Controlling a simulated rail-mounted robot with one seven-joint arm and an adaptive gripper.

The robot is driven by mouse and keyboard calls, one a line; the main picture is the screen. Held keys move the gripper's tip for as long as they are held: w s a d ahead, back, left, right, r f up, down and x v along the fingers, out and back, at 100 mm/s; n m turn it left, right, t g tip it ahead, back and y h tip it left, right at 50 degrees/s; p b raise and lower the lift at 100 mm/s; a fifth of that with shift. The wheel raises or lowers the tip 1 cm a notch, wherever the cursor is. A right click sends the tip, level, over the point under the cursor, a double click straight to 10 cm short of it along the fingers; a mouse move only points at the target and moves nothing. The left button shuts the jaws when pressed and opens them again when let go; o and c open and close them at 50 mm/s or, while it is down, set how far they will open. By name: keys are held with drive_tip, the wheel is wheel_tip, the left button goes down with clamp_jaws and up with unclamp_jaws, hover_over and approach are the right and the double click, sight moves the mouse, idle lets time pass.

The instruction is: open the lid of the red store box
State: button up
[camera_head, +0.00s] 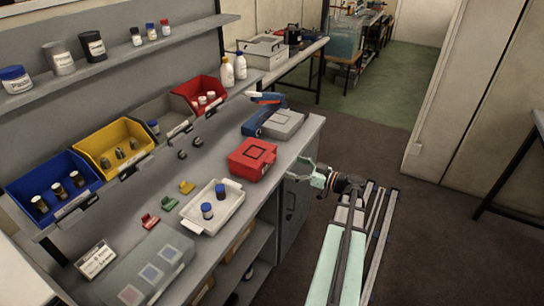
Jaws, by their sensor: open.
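The red store box (252,159) stands on the grey bench near its right front edge. My gripper (305,170) is open, just to the right of the box, off the bench's front edge. A small gap seems to separate the fingers from the box, but I cannot tell exactly. The gripper looks empty.
A white tray (237,209) with two blue-capped bottles stands left of the box. A blue and grey device (278,121) stands behind it. An open red bin (200,95) hangs at the back. Small red and yellow clips lie left of the tray.

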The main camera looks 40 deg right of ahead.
sight(273, 159)
drive_tip(key=p+x, duration=0.3)
drive_tip(key=x, duration=0.6)
drive_tip(key=shift+w+a, duration=0.15)
drive_tip(key=shift+w, duration=0.25)
drive_tip(key=shift+s+r, duration=0.1)
clamp_jaws()
